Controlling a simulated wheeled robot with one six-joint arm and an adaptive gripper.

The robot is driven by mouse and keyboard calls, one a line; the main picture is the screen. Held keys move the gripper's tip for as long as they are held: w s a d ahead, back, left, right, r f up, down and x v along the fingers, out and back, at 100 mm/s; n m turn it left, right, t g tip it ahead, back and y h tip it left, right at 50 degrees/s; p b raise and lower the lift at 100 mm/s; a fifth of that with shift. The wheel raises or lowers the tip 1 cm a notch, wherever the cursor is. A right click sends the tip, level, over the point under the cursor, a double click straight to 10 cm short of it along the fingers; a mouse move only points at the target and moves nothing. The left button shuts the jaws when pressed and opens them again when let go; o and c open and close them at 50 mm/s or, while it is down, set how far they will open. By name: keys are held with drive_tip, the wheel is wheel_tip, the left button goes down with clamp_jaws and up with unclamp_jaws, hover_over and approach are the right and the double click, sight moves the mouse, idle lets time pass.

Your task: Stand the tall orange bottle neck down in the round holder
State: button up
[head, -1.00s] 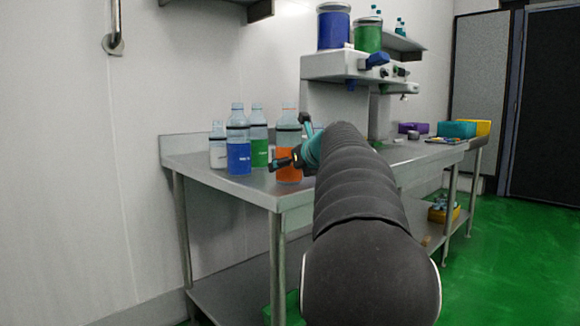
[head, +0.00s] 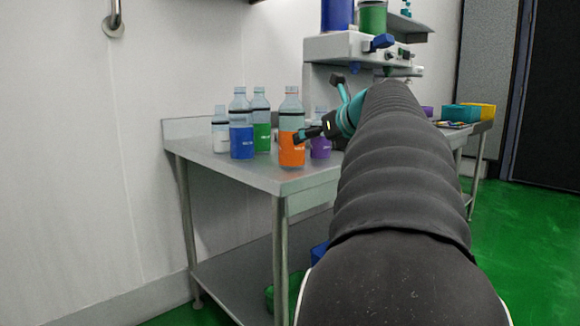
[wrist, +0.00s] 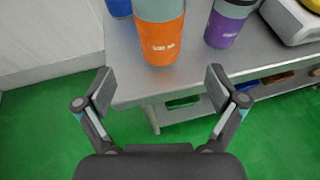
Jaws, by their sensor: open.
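The tall orange bottle (head: 292,150) has an orange lower part, a clear upper part and a dark band. It stands upright, neck up, near the front edge of the steel table. My gripper (head: 318,107) is open and empty, on the right of the bottle in the head view. In the wrist view, the orange bottle (wrist: 161,42) is beyond the open fingers (wrist: 160,84), centred between them but not enclosed. Its neck is outside that view. I cannot make out the round holder in either view.
Blue (head: 241,140), green (head: 261,130), white (head: 220,132) and purple (head: 320,147) bottles stand close around the orange one on the table (head: 235,169). A dispenser machine (head: 345,46) stands behind my arm. The table's front left corner is bare.

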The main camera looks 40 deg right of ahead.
drive_tip(key=s+a+f+n+g+y, duration=0.1)
drive_tip(key=a+f+n, duration=0.4)
drive_tip(key=a, duration=0.3)
drive_tip(key=s+a+f+n+g+y, duration=0.1)
drive_tip(key=a+f+n+g, duration=0.1)
drive_tip(key=a+f+n, duration=0.35)
drive_tip(key=s+a+f+n+g, duration=0.1)
drive_tip(key=a+f+n, duration=0.4)
drive_tip(key=a, duration=0.4)
drive_tip(key=s+a+f+n+g, duration=0.1)
drive_tip(key=s+a+f+n, duration=0.5)
drive_tip(key=n, duration=0.5)
drive_tip(key=s+a+f+n+g, duration=0.2)
drive_tip(key=s+a+f+n, duration=0.4)
drive_tip(key=s+f+n, duration=0.4)
drive_tip(key=shift+a+f+n+g, duration=0.2)
drive_tip(key=shift+f+n+g, duration=0.1)
drive_tip(key=shift+f+n, duration=0.25)
drive_tip(key=shift+r, duration=0.15)
